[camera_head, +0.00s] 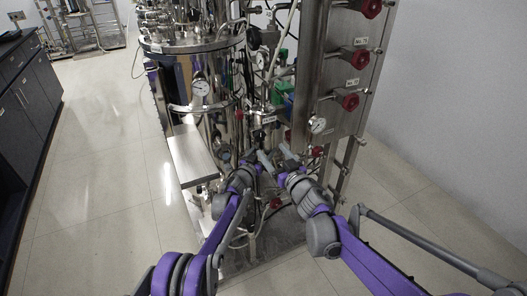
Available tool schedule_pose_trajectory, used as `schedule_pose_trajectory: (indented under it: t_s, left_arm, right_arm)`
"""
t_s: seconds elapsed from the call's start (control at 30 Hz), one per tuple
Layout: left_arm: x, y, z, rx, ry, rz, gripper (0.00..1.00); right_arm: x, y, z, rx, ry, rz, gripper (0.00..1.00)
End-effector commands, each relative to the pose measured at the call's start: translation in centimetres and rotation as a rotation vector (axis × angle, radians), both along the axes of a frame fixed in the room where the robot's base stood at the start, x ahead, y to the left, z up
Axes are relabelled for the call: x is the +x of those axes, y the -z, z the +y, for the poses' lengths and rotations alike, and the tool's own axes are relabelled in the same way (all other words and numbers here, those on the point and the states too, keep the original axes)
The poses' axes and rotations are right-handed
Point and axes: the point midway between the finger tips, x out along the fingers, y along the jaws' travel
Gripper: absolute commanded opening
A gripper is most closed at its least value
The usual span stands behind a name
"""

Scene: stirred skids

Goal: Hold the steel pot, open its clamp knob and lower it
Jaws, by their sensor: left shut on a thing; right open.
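The steel pot (264,133) is a small shiny metal cylinder low in the middle of the skid, with its lower part hidden by my grippers. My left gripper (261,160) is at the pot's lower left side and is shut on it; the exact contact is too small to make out. My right gripper (284,158) is open just right of the pot, close to the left gripper. The clamp knob cannot be told apart among the small fittings.
A large steel vessel (215,75) stands behind on the left, with a flat metal box (191,152) at its front. A steel panel with red valve knobs (348,101) and a gauge (317,125) rises on the right. Pipes and cables crowd the middle. Floor is clear on both sides.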

Motion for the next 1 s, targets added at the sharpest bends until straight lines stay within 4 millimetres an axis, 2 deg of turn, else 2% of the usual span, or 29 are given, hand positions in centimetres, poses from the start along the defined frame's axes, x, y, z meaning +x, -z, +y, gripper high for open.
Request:
schedule_pose_trajectory:
  t_s: [0.17,0.7,1.0]
  left_arm:
    - [0.0,0.0,0.0,0.000,0.000,0.000,0.00]
    - [0.0,0.1,0.0,0.000,0.000,0.000,0.00]
    - [0.0,0.1,0.0,0.000,0.000,0.001,0.00]
  right_arm:
    - [0.9,0.0,0.4,0.000,0.000,0.000,0.80]
    - [5.8,0.0,2.8,0.001,-0.001,0.000,0.80]
    - [6.8,0.0,3.3,0.000,0.000,0.000,0.80]
